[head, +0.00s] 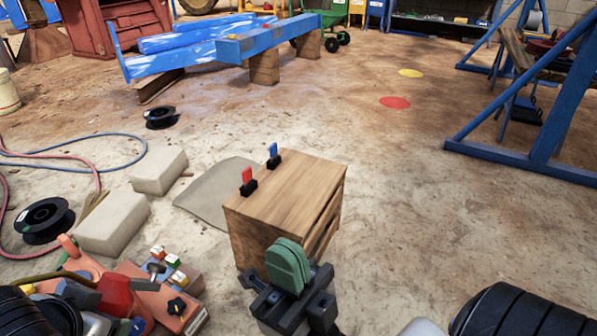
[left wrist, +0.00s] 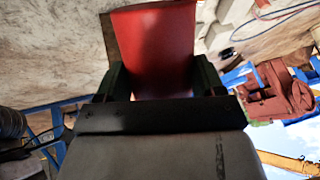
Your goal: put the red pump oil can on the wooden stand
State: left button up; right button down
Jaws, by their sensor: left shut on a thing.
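A red body, taken as the red pump oil can (left wrist: 155,45), fills the space between the dark fingers of my left gripper (left wrist: 160,84) in the left wrist view. The fingers are shut on it from both sides; its top and spout are not clear there. In the head view my left gripper is hard to make out among the clutter at lower left. The wooden stand (head: 300,180) is a box in the middle of the floor with a mostly bare top. My right gripper (head: 288,266) has green fingers just in front of the stand; they overlap, hiding any gap.
Two small black holders with a red tab (head: 247,182) and a blue tab (head: 273,156) sit along the stand's left top edge. Pale blocks (head: 115,224), a black spool (head: 44,220) and hoses lie at left. Blue framework (head: 550,130) stands at right. Floor right of the stand is clear.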

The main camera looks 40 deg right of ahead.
aim_at(300, 206)
jog(key=i+l+u, duration=0.2)
jog(key=l, duration=0.75)
jog(key=l+u, duration=0.25)
jog(key=l, duration=0.65)
jog(key=k+l+u, duration=0.2)
jog(key=l, duration=0.75)
jog(key=l+u, duration=0.25)
jog(key=l, duration=0.75)
